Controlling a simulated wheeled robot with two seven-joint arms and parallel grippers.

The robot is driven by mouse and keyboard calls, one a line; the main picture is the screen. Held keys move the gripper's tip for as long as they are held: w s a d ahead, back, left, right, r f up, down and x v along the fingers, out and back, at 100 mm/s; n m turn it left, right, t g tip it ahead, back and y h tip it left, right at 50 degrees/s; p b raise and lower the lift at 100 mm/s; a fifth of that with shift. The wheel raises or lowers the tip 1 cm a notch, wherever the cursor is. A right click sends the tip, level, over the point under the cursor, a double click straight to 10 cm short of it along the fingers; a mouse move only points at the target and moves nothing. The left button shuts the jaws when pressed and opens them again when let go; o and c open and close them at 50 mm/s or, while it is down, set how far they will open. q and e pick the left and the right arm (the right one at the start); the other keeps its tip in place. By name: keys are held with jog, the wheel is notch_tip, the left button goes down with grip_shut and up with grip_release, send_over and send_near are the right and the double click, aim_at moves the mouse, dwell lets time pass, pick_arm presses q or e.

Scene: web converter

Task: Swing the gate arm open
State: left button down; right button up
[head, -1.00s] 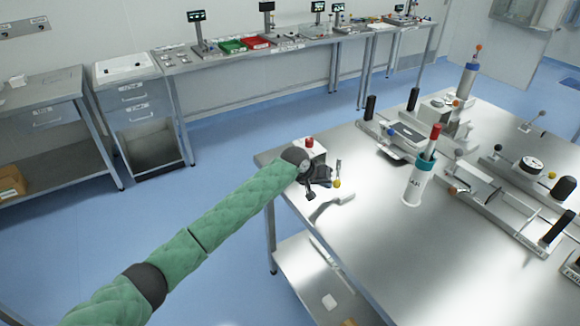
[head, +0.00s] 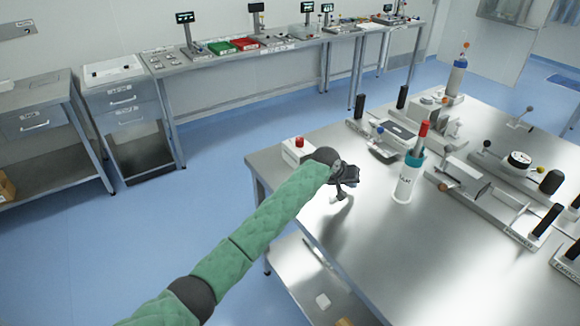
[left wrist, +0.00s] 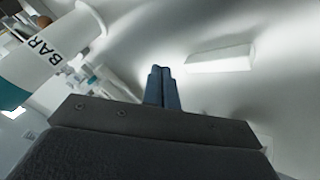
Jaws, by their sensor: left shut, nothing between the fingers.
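My left gripper (head: 341,194) hangs over the near left part of the steel table (head: 385,265). It lies between the white box with a red button (head: 297,152) and a white cylinder with a teal band (head: 405,183). In the left wrist view its fingers (left wrist: 162,76) are pressed together with nothing between them. A pale bar-shaped piece (left wrist: 220,58) shows to the right of the fingertips, apart from them. I cannot tell whether this piece is the gate arm. My right gripper is not in view.
The labelled cylinder (left wrist: 40,58) stands close by on the left in the left wrist view. Slide fixtures with black handles (head: 545,220) fill the table's right side. A tall blue-and-white cylinder (head: 456,78) stands at the back. The table's near part is mostly clear.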

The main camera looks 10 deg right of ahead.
pick_arm(q)
jog(key=shift+d, duration=0.25)
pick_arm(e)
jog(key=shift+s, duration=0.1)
pick_arm(q)
jog(key=shift+d, duration=0.1)
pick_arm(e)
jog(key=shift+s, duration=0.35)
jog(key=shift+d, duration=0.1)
